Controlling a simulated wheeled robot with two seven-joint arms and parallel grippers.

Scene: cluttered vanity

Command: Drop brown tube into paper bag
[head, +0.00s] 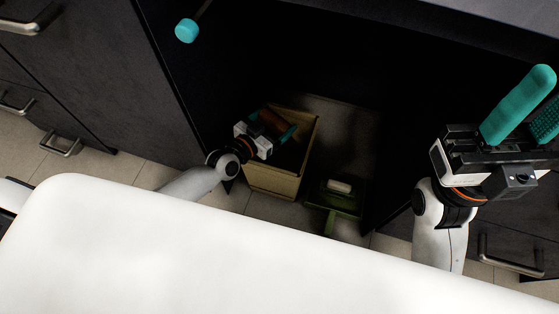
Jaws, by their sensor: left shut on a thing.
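The paper bag (272,182) is a tan, open-topped, box-like bag standing on the floor inside the dark space under the counter. My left gripper (272,129) is over the left part of the bag's opening, with its teal fingers shut on the brown tube (271,120). The tube is tilted and dim, partly hidden by the gripper. I cannot tell how far below the rim it reaches. My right gripper (534,108) is at the far right, away from the bag, with its teal fingers apart and nothing seen between them.
A dark green dustpan-like item (333,198) with a small pale object (339,187) on it is right of the bag. A teal-ended rod (187,30) shows at the upper left. Dark drawer fronts (95,75) flank the space. The white surface in front is probably my own body.

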